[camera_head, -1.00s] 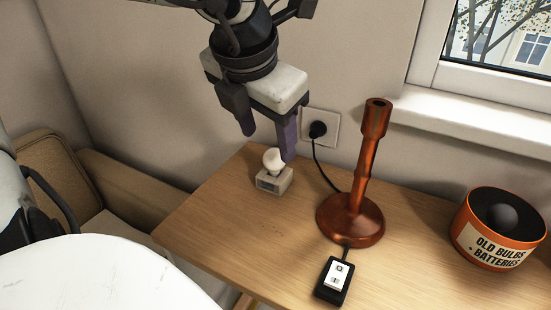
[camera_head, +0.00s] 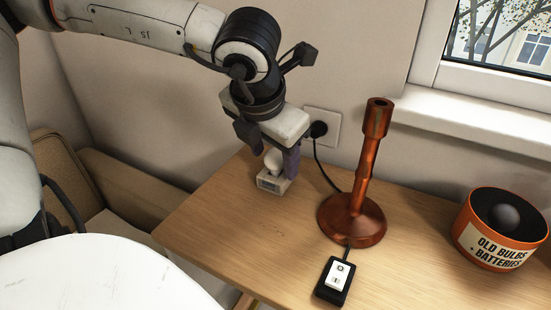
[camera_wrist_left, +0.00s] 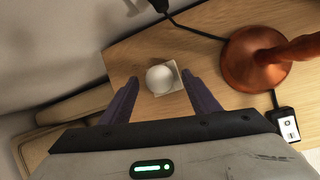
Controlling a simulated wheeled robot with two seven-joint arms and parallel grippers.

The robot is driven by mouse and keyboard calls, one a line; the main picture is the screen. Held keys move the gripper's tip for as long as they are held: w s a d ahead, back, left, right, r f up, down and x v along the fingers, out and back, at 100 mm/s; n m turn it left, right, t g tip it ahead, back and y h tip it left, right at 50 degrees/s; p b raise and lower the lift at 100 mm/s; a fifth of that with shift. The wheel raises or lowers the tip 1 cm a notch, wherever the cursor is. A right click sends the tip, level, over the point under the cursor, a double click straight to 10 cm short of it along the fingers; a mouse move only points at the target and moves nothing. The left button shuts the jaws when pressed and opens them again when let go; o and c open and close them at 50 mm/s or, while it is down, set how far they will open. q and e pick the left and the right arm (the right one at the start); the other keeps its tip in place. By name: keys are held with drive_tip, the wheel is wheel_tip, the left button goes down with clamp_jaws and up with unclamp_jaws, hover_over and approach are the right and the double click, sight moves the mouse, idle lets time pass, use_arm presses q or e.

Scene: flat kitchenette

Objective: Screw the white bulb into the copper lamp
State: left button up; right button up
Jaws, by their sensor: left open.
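The white bulb (camera_head: 273,161) stands in a small pale box-like holder (camera_head: 272,184) near the back left edge of the table. The copper lamp (camera_head: 364,180) stands upright to the right, its top socket empty. My left gripper (camera_head: 270,160) is open, pointing down, with its fingers on either side of the bulb. In the left wrist view the bulb (camera_wrist_left: 161,79) shows ahead, between the two fingers, with gaps on both sides. The lamp's round base (camera_wrist_left: 255,62) shows at the right there. My right gripper is not in view.
A black switch (camera_head: 333,281) with a cord lies in front of the lamp. An orange tin for old bulbs and batteries (camera_head: 497,232) stands at the right. A wall socket with a black plug (camera_head: 319,128) is behind. The table's front left is clear.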

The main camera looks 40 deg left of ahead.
sight(273, 153)
use_arm(q)
drive_tip(key=c, duration=0.9)
wheel_tip(273, 153, up, 10)
drive_tip(key=shift+p, duration=0.45)
